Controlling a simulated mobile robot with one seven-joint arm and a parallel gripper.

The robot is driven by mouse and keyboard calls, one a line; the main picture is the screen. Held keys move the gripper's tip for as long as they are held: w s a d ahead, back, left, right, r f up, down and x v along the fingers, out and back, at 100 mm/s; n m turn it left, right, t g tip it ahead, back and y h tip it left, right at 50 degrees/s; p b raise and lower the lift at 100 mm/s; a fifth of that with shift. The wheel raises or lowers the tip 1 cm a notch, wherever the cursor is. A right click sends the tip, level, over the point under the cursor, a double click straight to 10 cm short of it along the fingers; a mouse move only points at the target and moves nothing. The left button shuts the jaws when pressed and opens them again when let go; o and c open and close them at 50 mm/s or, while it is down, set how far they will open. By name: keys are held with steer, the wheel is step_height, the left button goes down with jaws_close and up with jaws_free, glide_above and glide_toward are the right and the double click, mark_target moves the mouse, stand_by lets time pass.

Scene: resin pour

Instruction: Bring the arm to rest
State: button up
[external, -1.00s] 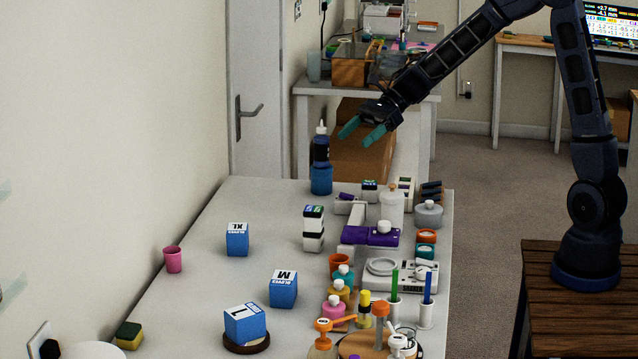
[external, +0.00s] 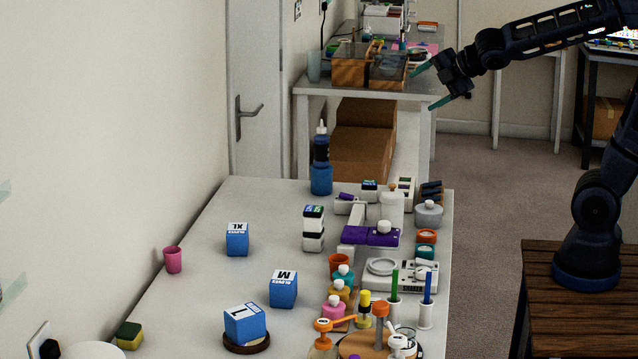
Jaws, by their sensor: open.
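My gripper (external: 424,87) is at the upper right in the external view. Its two teal fingers are spread apart with nothing between them. It hangs in the air above and beyond the far right end of the white table (external: 205,285), in front of the back bench as seen here. My arm (external: 560,32) reaches left from its base (external: 586,272) on a brown slatted wooden stand. Part of the arm's upper bend is cut off by the right picture edge.
The white table holds blue glove boxes (external: 283,289), a pink cup (external: 172,259), a dark blue bottle (external: 321,160) and many small jars along its right side. A back bench (external: 318,88) carries wooden boxes (external: 349,72). The floor (external: 500,190) between table and stand is clear.

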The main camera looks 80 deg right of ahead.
steer(key=s+a+f+m+g+y, duration=0.1)
steer(key=s+a+m, duration=0.2)
steer(key=s, duration=0.4)
steer(key=s+a+f+m+g+y, duration=0.1)
steer(key=s+a+f+m+g, duration=0.1)
steer(key=s+m, duration=0.3)
steer(key=s+a+f+m+g+y, duration=0.2)
steer(key=s+m, duration=0.3)
steer(key=s, duration=0.4)
steer(key=shift+a+f, duration=0.25)
steer(key=shift+a, duration=0.65)
steer(key=shift+s, duration=0.1)
